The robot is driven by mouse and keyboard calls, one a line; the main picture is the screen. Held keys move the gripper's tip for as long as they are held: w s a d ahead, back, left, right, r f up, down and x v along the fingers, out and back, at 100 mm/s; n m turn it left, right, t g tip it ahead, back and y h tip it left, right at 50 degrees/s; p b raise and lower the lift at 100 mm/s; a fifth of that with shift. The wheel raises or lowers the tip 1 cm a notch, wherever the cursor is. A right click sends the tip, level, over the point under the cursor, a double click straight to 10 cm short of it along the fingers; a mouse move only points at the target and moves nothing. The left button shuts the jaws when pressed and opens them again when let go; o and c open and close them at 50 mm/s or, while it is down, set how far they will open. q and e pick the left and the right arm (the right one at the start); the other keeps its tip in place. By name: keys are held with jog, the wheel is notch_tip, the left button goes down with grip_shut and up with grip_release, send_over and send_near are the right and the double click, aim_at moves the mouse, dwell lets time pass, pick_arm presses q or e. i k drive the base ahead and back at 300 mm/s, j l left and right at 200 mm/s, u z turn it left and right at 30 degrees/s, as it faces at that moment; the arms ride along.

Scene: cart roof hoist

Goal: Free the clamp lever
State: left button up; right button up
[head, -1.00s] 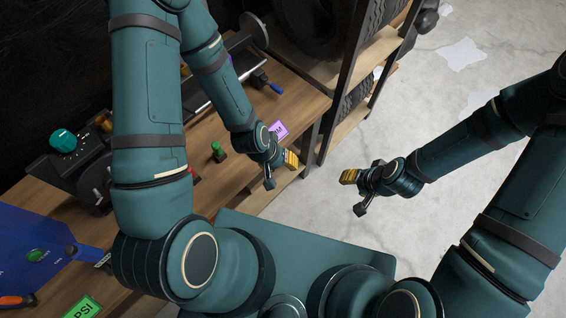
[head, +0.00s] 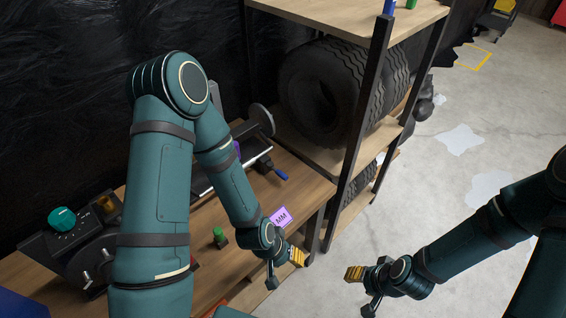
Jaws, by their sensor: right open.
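No clamp lever can be made out for certain. On the workbench (head: 205,244), a dark tool with a blue handle (head: 280,173) lies near the right end, but I cannot tell whether it is a clamp. My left gripper (head: 299,257), with yellow finger pads, hangs at the bench's front right corner, clear of the blue handle; its jaw state is unclear. My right gripper (head: 354,274) is open and empty over the floor, to the right of the left one. My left arm hides part of the bench.
A shelf rack (head: 371,95) with tyres (head: 324,92) stands beyond the bench. A purple MM card (head: 280,217), a green-capped item (head: 220,237) and a machine with a teal knob (head: 62,218) are on the bench. The concrete floor (head: 434,185) at right is mostly clear.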

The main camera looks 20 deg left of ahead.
aim_at(270, 165)
jog(key=i+l, duration=0.65)
jog(key=i, duration=0.2)
